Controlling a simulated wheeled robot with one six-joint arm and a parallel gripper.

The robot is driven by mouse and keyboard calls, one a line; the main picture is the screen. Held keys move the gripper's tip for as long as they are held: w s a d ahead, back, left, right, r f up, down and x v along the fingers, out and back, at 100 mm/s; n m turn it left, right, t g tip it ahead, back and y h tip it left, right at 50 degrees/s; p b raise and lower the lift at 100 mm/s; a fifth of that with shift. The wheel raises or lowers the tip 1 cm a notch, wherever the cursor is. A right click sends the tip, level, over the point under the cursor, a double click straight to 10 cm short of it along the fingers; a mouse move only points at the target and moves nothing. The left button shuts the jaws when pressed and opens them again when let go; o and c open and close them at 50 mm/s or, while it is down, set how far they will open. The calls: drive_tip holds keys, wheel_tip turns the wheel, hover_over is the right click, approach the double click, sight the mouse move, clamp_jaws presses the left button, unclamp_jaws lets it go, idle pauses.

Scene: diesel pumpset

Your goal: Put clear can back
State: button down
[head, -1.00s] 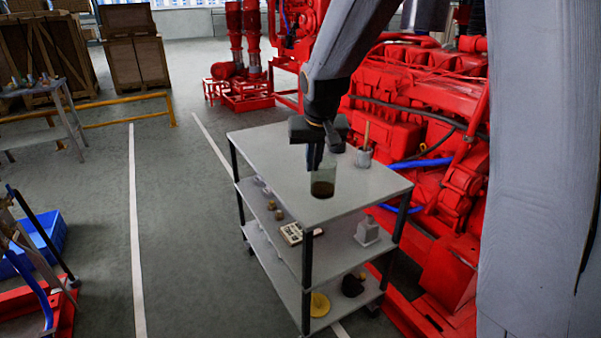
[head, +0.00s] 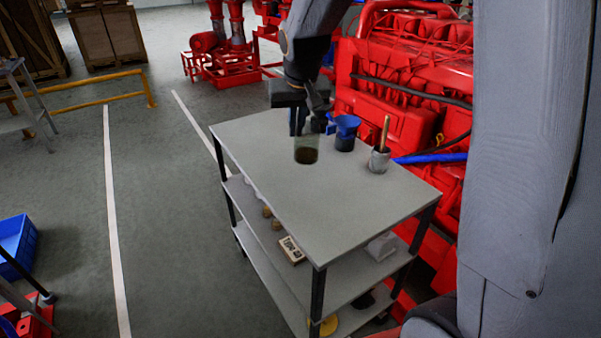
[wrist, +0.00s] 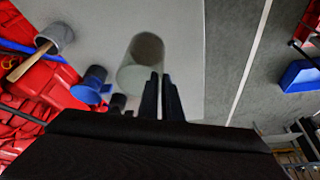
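The clear can (head: 307,152) is see-through with dark brown contents at its bottom. It is upright at my gripper (head: 298,122), over the grey top of the cart (head: 350,215). In the wrist view, the can (wrist: 141,66) is just beyond the gripper fingers (wrist: 161,92). The fingers are close together with the can's wall between them, so my gripper is shut on the can. I cannot tell whether the can's base touches the cart top.
A blue-topped dark container (head: 345,133) and a grey cup with a wooden-handled tool (head: 380,158) stand right of the can. The red engine (head: 410,85) is behind the cart. The near part of the cart top is clear.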

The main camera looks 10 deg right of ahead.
sight(297, 154)
wheel_tip(297, 154, down, 10)
drive_tip(key=shift+r+p, duration=0.1)
drive_tip(key=shift+p, duration=0.65)
drive_tip(key=c, duration=1.9)
unclamp_jaws()
drive_tip(key=shift+c, duration=0.2)
drive_tip(key=b+v, duration=0.2)
drive_tip(key=v, duration=1)
drive_tip(key=s+d+f+g, duration=0.1)
drive_tip(key=s+f, duration=0.4)
drive_tip(key=s, duration=0.5)
drive_tip(key=s+d+f+g, duration=0.2)
drive_tip(key=s+f, duration=0.3)
drive_tip(key=s, duration=0.4)
drive_tip(key=shift+s+f+n+g, duration=0.35)
drive_tip(key=shift+s+n+g, duration=0.05)
drive_tip(key=shift+d, duration=0.1)
